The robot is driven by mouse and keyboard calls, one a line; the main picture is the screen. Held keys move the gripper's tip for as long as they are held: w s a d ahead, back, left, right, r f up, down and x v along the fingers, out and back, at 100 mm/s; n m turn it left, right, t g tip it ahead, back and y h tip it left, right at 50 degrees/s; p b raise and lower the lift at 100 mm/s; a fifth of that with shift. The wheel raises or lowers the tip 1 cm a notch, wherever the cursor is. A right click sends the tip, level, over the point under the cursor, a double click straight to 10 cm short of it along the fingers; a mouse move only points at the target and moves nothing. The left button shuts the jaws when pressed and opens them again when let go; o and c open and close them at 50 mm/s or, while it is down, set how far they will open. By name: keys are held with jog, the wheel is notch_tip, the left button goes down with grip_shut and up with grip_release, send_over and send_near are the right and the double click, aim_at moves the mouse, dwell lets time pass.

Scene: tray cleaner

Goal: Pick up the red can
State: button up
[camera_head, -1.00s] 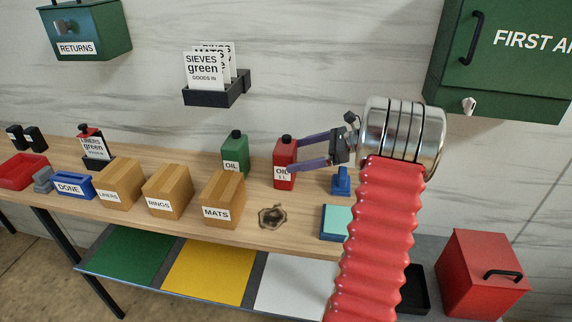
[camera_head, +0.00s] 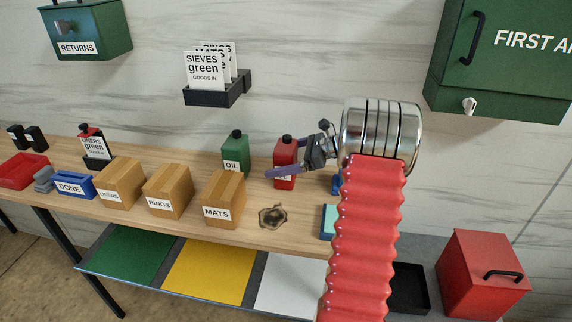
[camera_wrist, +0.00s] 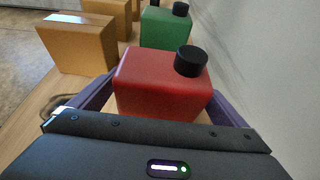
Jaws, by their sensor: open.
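The red can (camera_head: 285,152), with a black cap and a white label, stands upright on the wooden bench. In the wrist view the red can (camera_wrist: 160,82) is right in front of my gripper, with its black cap towards the right. My gripper (camera_head: 280,160) is open, its purple fingers on either side of the can. In the wrist view a finger shows at the can's left and another at its right. The fingertips are hidden by the can there, and I cannot tell whether they touch it.
A green oil can (camera_head: 235,155) stands just left of the red can. Cardboard boxes, the nearest labelled MATS (camera_head: 223,198), line the bench further left. The wall (camera_wrist: 250,60) is close on the right in the wrist view.

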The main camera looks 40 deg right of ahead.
jog(key=shift+x, duration=0.95)
jog(key=shift+c, duration=0.3)
jog(key=shift+r, duration=0.1)
jog(key=c, duration=1.8)
jog(key=shift+r, duration=5)
